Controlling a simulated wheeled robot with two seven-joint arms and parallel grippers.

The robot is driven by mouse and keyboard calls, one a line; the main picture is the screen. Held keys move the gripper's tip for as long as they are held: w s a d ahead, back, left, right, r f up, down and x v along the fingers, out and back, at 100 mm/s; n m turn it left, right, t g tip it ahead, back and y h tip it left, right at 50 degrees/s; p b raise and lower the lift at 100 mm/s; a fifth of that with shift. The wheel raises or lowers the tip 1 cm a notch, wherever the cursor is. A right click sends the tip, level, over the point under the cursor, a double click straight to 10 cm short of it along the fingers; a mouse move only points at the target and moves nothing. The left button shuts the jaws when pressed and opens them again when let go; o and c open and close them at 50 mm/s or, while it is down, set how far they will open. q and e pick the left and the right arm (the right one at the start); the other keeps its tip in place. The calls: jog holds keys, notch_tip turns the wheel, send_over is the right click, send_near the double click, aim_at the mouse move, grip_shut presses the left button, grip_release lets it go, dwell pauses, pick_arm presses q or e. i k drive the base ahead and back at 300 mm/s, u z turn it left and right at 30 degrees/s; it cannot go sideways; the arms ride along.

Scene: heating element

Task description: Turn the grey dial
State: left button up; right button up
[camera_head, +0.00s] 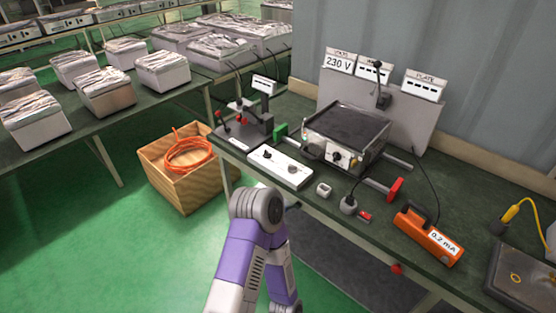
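A white control box (280,167) lies near the front edge of the green workbench. On its top are a small black knob (267,155) and a round greyish dial (292,169). Behind it stands a heating unit (347,130) with a dark flat top; its front panel carries a dark round knob (337,156) and other small controls. I cannot tell for sure which of these is the grey dial, nor read any dial setting. A purple and white arm of mine rises from the bottom middle, short of the bench. Neither of my grippers is in view.
A black stand (245,125) is left of the heating unit. An orange meter reading 0.2 mA (428,236) and a small grey block (323,190) lie to the right. A wooden crate (183,185) with orange cable stands on the floor left of the bench.

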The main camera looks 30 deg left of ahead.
aim_at(292, 169)
jog(key=u, duration=1.1)
jog(key=i, duration=1.65)
jog(key=u, duration=0.95)
